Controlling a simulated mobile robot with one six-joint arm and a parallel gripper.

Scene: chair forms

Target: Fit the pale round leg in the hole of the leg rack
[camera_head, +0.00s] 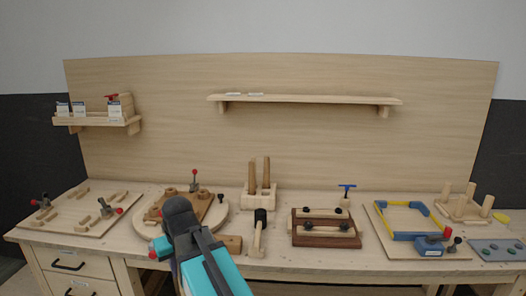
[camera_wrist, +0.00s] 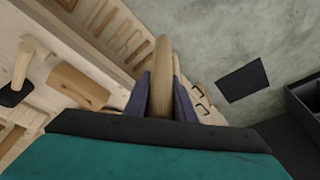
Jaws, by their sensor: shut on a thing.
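My gripper is shut on the pale round leg (camera_wrist: 162,65), a tapered wooden rod that sticks out beyond the dark fingers (camera_wrist: 160,98) in the wrist view. In the head view my arm hides the leg and the fingertips. A pale wooden block at the back middle of the bench, which looks like the leg rack (camera_head: 250,202), holds two upright brown legs (camera_head: 259,174). Its hole cannot be made out. The held leg is apart from this block.
A mallet (camera_head: 257,238) stands right of my arm; it also shows in the wrist view (camera_wrist: 22,62). A dark clamped block (camera_head: 326,238) is farther right. A blue and yellow frame (camera_head: 381,215) and a board with several pale pegs (camera_head: 458,213) fill the right end.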

